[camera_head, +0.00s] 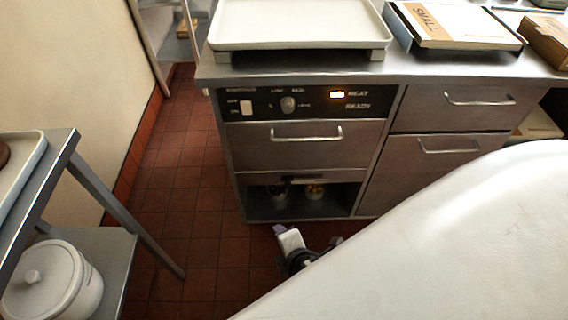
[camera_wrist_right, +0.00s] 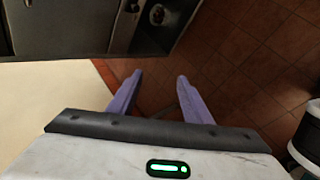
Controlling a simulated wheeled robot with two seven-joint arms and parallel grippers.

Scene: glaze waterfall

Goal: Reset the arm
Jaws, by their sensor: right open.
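My right gripper (camera_head: 284,236) is low over the floor, in front of the steel counter's open bottom shelf, partly hidden behind my large white arm link. In the right wrist view its two purple fingers (camera_wrist_right: 159,80) are spread apart with nothing between them, and the tiled floor shows past them. My left gripper is not in view.
The steel counter (camera_head: 305,160) carries a white tray (camera_head: 300,24) and a dark tray with a box (camera_head: 450,22). Small containers (camera_head: 315,191) stand in its open shelf. A side rack (camera_head: 122,240) at left holds a lidded white pot (camera_head: 55,285). Red floor (camera_head: 190,220) lies clear between.

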